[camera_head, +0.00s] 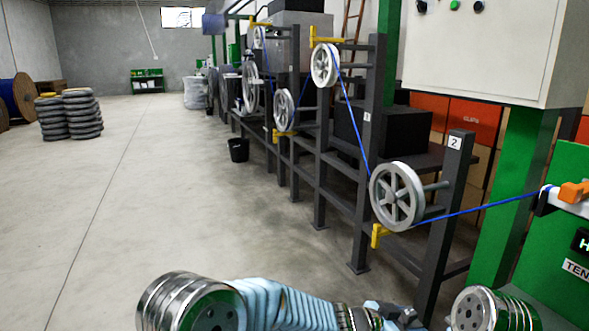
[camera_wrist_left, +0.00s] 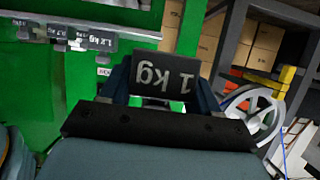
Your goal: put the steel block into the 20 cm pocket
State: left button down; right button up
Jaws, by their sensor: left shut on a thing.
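My left gripper (camera_wrist_left: 163,88) is shut on a dark block marked "1 kg" (camera_wrist_left: 165,72) in the left wrist view. The marking appears upside down, and the block sits between the two dark fingers. Green structure is behind it; I cannot tell how far away. In the head view my left arm crosses the bottom edge, and I cannot make out the gripper or block there. I cannot make out a 20 cm pocket in either view. My right gripper is not in view.
Grey blocks, one marked "1.2 kg" (camera_wrist_left: 88,38), sit on the green structure in the wrist view. In the head view a blue cable (camera_head: 480,207) runs over grey pulleys (camera_head: 397,196) to a green cabinet (camera_head: 560,235) at right. Open floor (camera_head: 130,190) is at left.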

pick_arm(q)
jog(key=w+a+f+n+t+y, duration=0.2)
jog(key=a+f+n+t, duration=0.15)
jog(key=a, duration=0.75)
jog(key=w+a+f+n+t+y, duration=0.25)
jog(key=a+f, duration=0.25)
jog(key=a, duration=0.7)
jog(key=s+a+n+t+y, duration=0.1)
jog(key=a+n+y, duration=0.3)
jog(key=a, duration=0.7)
jog(key=s+a+f+n+t+y, duration=0.1)
jog(key=s+a+n+y, duration=0.1)
jog(key=a, duration=0.9)
jog(key=shift+s+a+f+n+t+y, duration=0.2)
jog(key=shift+a+f+n+t+y, duration=0.15)
jog(key=shift+n+y, duration=0.65)
